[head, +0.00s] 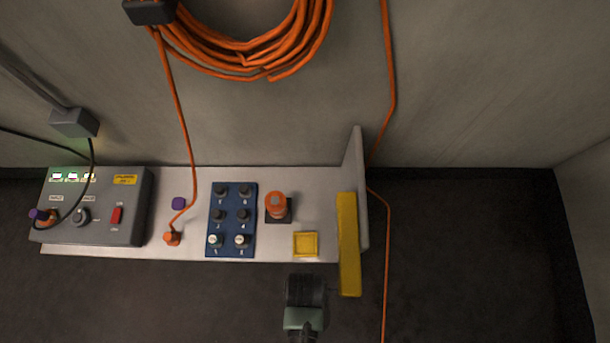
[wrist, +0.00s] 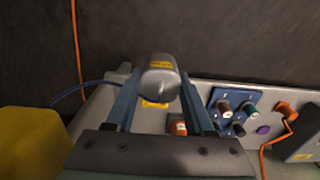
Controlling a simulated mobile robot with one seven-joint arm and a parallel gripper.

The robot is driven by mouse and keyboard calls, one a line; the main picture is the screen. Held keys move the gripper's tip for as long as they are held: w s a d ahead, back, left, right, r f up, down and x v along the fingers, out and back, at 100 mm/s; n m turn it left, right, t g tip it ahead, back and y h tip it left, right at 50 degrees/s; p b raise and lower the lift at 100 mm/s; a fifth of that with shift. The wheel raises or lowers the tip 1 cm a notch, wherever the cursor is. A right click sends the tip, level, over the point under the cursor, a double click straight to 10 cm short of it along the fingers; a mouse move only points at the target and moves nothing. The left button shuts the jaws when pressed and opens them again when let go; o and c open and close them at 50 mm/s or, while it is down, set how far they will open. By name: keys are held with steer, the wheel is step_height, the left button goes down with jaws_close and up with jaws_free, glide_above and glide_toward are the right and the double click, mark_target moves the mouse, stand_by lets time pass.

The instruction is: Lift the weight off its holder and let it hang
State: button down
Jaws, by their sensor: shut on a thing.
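My gripper (wrist: 160,88) is shut on the weight (wrist: 160,70), a grey metal cylinder with a small yellow label, held between the two fingers in the wrist view. In the head view my gripper (head: 305,290) is a dark shape at the front edge of the bench; the weight cannot be made out there. A yellow square frame (head: 305,243) lies on the bench just beyond my gripper, and part of it shows below the weight in the wrist view (wrist: 154,104). The weight appears apart from it. I cannot tell which thing is the holder.
A yellow bar (head: 348,245) and an upright grey plate (head: 361,185) stand close on the right. An orange knob (head: 277,203), a blue panel of dark knobs (head: 231,220) and a grey switch box (head: 95,205) are on the bench. An orange cable (head: 388,260) hangs at right.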

steer(key=s+p, duration=0.3)
steer(key=s, duration=0.4)
steer(key=shift+s, duration=0.4)
stand_by(0.3)
steer(key=shift+d, duration=0.1)
steer(key=d+p, duration=0.1)
steer(key=d, duration=0.2)
steer(key=shift+d, duration=0.15)
stand_by(0.5)
step_height(320, 180, down, 16)
steer(key=b, duration=1.1)
steer(key=shift+c, duration=1)
jaws_free()
stand_by(1.9)
stand_by(0.4)
